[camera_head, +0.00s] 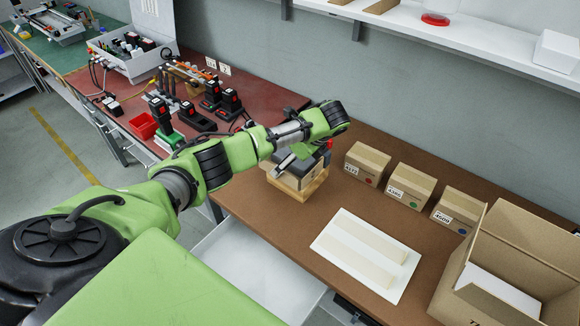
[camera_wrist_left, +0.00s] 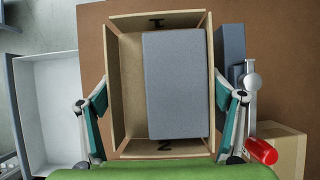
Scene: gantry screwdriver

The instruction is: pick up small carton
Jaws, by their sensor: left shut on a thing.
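A small open-topped tan box (camera_head: 298,190) stands near the back left of the brown table, under my left gripper (camera_head: 299,166). In the left wrist view the box (camera_wrist_left: 127,80) holds a grey block (camera_wrist_left: 175,84) against its right side, with bare floor showing at left. My left gripper (camera_wrist_left: 160,120) has one finger on each of the box's two sides and is shut on it. My wrist partly hides the box in the head view. Three closed small cartons with labels stand in a row to the right: one (camera_head: 367,163), one (camera_head: 410,185), one (camera_head: 456,209).
A white tray (camera_head: 330,246) with two pale strips lies in front of the cartons. A large open carton (camera_head: 447,280) stands at the right. An open white drawer (camera_head: 225,250) juts out below the table. Tools and chargers (camera_head: 222,108) crowd the red bench at left.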

